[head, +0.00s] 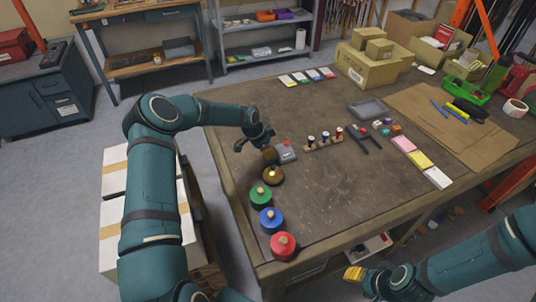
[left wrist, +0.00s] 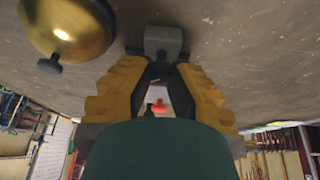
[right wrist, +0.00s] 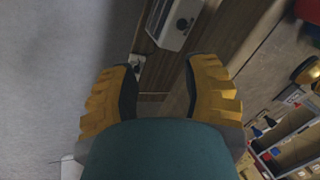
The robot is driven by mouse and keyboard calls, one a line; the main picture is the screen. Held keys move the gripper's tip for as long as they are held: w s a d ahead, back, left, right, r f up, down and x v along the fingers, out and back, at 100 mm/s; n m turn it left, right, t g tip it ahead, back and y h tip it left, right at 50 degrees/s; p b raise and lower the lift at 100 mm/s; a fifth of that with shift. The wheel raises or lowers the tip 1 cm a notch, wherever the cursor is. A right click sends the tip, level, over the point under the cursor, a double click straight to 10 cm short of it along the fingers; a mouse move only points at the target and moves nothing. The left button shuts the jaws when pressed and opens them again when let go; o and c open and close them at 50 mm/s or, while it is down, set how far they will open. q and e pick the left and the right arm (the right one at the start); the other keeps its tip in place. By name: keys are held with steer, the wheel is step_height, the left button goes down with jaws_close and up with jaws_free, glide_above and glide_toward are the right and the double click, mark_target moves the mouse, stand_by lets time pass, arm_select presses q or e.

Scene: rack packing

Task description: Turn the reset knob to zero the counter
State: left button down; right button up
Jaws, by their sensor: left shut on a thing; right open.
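The counter (head: 286,153) is a small grey box near the left edge of the table. My left gripper (head: 268,152) is at its left side, low over the table. In the left wrist view the yellow fingers (left wrist: 163,66) close in at a grey block (left wrist: 163,38), which looks like part of the counter. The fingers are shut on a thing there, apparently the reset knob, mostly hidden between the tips. The counter's display cannot be read. My right gripper (head: 356,273) is off the table's front side, open and empty in the right wrist view (right wrist: 157,75).
A brass bell (head: 273,177) stands close beside my left gripper, also in the left wrist view (left wrist: 70,25). Green (head: 260,197), blue (head: 270,220) and red (head: 283,246) knobbed pieces line the left edge. A small rack (head: 323,143) stands right of the counter. The table's front middle is clear.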

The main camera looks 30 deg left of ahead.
arm_select(q)
steer(key=m+g+b, duration=0.1)
steer(key=m+b, duration=0.1)
steer(key=m+h+b, duration=0.1)
steer(key=m+b, duration=0.1)
steer(key=m, duration=0.1)
steer(key=shift+w+f+m+g, duration=0.1)
steer(key=shift+f+m+g, duration=0.1)
steer(key=shift+m+g, duration=0.15)
steer(key=shift+d+m+g+b, duration=0.1)
steer(key=shift+m+g+b, duration=0.25)
steer(key=shift+m+b, duration=0.25)
arm_select(e)
step_height(320, 180, down, 6)
steer(key=s, duration=0.1)
steer(key=shift+s+a, duration=0.15)
steer(key=shift+s, duration=0.05)
arm_select(q)
steer(key=c, duration=1.1)
jaws_free()
steer(key=shift+r, duration=0.1)
steer(key=v, duration=1.2)
